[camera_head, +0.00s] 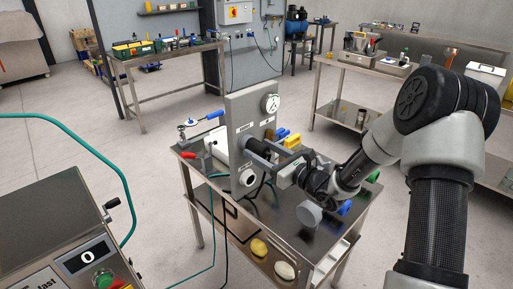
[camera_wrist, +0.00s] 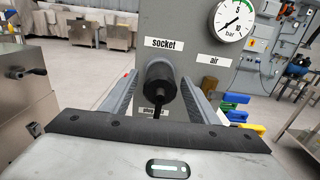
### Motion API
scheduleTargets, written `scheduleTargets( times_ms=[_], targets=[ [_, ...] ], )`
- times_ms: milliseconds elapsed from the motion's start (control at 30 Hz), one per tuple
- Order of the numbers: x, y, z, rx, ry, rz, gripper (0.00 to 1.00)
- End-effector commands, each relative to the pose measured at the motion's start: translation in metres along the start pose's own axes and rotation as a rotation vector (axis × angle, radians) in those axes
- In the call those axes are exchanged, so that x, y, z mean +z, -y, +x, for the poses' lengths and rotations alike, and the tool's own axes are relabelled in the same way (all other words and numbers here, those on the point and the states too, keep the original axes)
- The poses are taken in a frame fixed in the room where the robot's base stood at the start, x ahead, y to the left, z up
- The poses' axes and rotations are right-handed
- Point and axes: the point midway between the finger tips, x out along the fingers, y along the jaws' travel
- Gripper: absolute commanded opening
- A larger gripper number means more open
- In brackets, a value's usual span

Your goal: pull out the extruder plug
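The extruder plug, a black cylinder (camera_wrist: 160,78), sticks out from the grey upright panel (camera_wrist: 192,75) below the "socket" label. It also shows in the head view (camera_head: 256,147). A thin black cord hangs below it. My gripper (camera_wrist: 160,90) faces the panel with one grey finger on each side of the plug. The fingers are apart, and a narrow gap seems to show on each side of the plug. In the head view my gripper (camera_head: 267,158) is in front of the panel, partly hidden by my own wrist. The plug's inner end is hidden.
A pressure gauge (camera_wrist: 234,18) sits on the panel, above the "air" label. The panel stands on a metal table (camera_head: 308,237) with blue and yellow fittings (camera_head: 292,141), a grey cylinder (camera_head: 309,213) and cables. A machine with a display (camera_head: 86,260) stands at the left front.

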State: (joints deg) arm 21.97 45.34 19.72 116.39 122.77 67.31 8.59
Motion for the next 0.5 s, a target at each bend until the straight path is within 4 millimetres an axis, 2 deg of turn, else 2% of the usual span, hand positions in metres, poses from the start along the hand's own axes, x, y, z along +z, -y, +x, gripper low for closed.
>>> scheduleTargets(
  times_ms=[33,333,367,500],
  targets=[
    [0.0001,0.0,0.0,0.0,0.0,0.0,0.53],
    [0.0001,-0.0001,0.0,0.0,0.0,0.0,0.04],
    [0.0007,0.0,0.0002,0.0,0.001,-0.001,0.31],
    [0.0007,0.0,0.0002,0.0,0.001,-0.001,0.09]
  ],
)
